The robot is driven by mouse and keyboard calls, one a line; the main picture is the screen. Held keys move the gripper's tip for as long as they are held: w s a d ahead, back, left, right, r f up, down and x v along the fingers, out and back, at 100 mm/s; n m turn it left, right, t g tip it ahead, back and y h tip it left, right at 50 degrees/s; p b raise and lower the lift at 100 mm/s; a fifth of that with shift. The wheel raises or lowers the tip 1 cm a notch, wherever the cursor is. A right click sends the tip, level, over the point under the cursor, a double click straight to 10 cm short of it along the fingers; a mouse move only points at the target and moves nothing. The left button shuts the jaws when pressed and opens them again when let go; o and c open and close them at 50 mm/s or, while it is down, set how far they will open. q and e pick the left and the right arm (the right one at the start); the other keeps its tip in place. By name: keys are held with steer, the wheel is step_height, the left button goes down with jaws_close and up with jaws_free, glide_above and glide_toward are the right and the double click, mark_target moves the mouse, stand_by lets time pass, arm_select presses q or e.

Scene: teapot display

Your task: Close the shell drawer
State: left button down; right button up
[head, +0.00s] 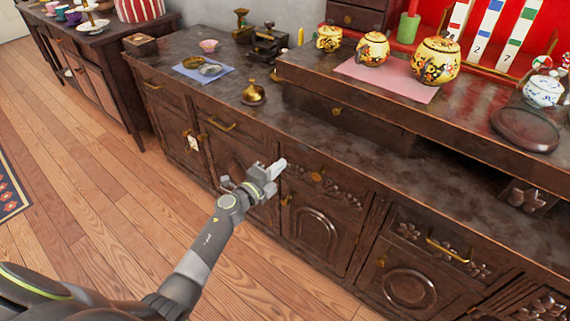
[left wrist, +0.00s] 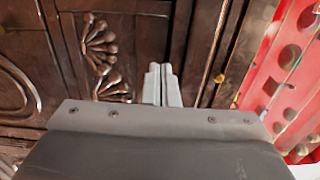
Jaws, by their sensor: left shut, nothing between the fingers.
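The shell drawer (head: 318,178), dark wood with carved fan shapes and a round brass knob, is under the counter edge in the middle of the head view. Its front looks nearly flush; I cannot tell whether a small gap remains. My left gripper (head: 279,165) is shut and empty at the drawer's left end; contact is unclear. In the left wrist view the shut fingers (left wrist: 162,84) are beside a carved shell (left wrist: 100,45) on dark wood. My right gripper is not in view.
The dark counter (head: 330,145) carries a brass bell (head: 253,93) and a blue cloth (head: 203,70). Painted teapots (head: 436,60) stand on the raised shelf at right. A flower-carved drawer (head: 440,245) with a brass handle is to the right. The wooden floor (head: 110,190) is clear.

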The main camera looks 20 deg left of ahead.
arm_select(q)
steer(key=p+v, duration=0.1)
steer(key=v, duration=0.7)
steer(key=shift+a+f, duration=0.2)
steer(key=shift+a, duration=0.1)
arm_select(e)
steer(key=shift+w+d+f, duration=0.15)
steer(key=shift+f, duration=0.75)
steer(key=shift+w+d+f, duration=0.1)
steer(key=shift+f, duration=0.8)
arm_select(q)
steer(key=shift+s, duration=0.2)
